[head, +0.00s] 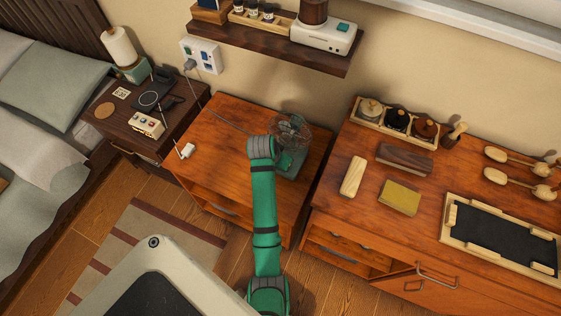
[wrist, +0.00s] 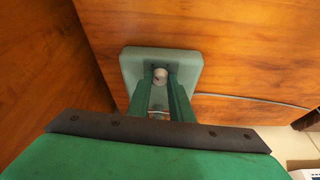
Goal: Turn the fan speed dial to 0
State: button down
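The desk fan (head: 296,128) has a clear round cage and a grey-green base, and stands on the small wooden cabinet. My green arm reaches over the cabinet and partly covers the fan in the head view. In the wrist view the fan's square base (wrist: 190,58) lies straight ahead. A small pale round dial (wrist: 160,75) shows on it. My gripper (wrist: 160,82) has its two green fingers apart, one on each side of the dial and very close to it. I cannot tell whether they touch it. The dial's markings are not readable.
A thin cable (wrist: 250,98) runs beside the fan base. A white plug-like item (head: 187,150) lies on the cabinet's left side. A nightstand (head: 125,130) with several items stands left, a wooden dresser (head: 330,195) right, and a shelf (head: 260,42) hangs above.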

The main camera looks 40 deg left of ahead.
jog(key=shift+n, duration=0.3)
jog(key=shift+d, duration=0.15)
jog(key=n, duration=0.2)
jog(key=n+y, duration=0.1)
jog(key=n, duration=0.1)
jog(key=shift+g+y, duration=0.3)
jog(key=n, duration=0.1)
jog(key=n+y, duration=0.1)
jog(key=n, duration=0.1)
jog(key=n+g, duration=0.1)
jog(key=shift+w+d+n, duration=0.15)
jog(key=shift+d+n, duration=0.15)
jog(key=shift+n, duration=0.1)
jog(key=shift+w+n+g+y, duration=0.2)
jog(key=shift+n+g+y, duration=0.1)
jog(key=shift+n, duration=0.4)
jog(key=shift+w+d, duration=0.1)
jog(key=shift+d, duration=0.05)
